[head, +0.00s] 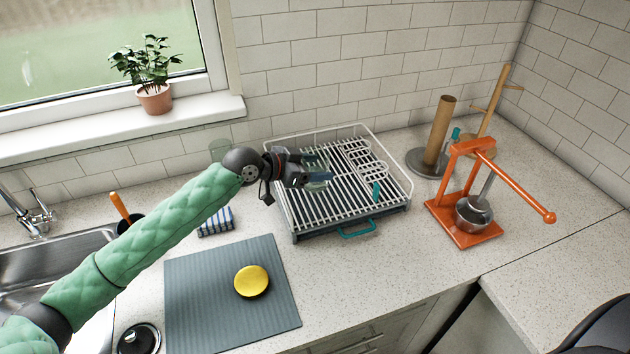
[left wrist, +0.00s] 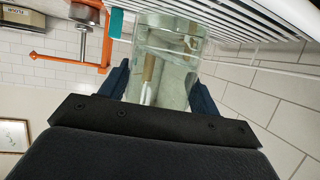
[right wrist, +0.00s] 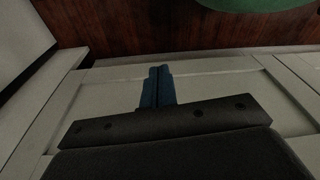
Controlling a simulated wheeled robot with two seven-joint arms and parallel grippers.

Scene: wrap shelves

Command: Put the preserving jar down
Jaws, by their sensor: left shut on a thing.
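The preserving jar, a clear glass cylinder, shows best in the left wrist view (left wrist: 165,65), between my left gripper's blue fingers. In the head view the jar (head: 316,163) is faint and partly hidden by the fingers. My left gripper (head: 318,173) is shut on the jar, over the left part of the white wire dish rack (head: 385,150). I cannot tell whether the jar touches the rack. My right gripper (right wrist: 158,88) is shut and empty, its fingers together in front of a pale cabinet panel; it is not in the head view.
A yellow disc (head: 251,281) lies on a grey mat (head: 200,318). A striped sponge (head: 216,222) lies left of the rack. A paper towel holder (head: 438,135) and orange press (head: 470,205) stand right. Counter before the rack is clear.

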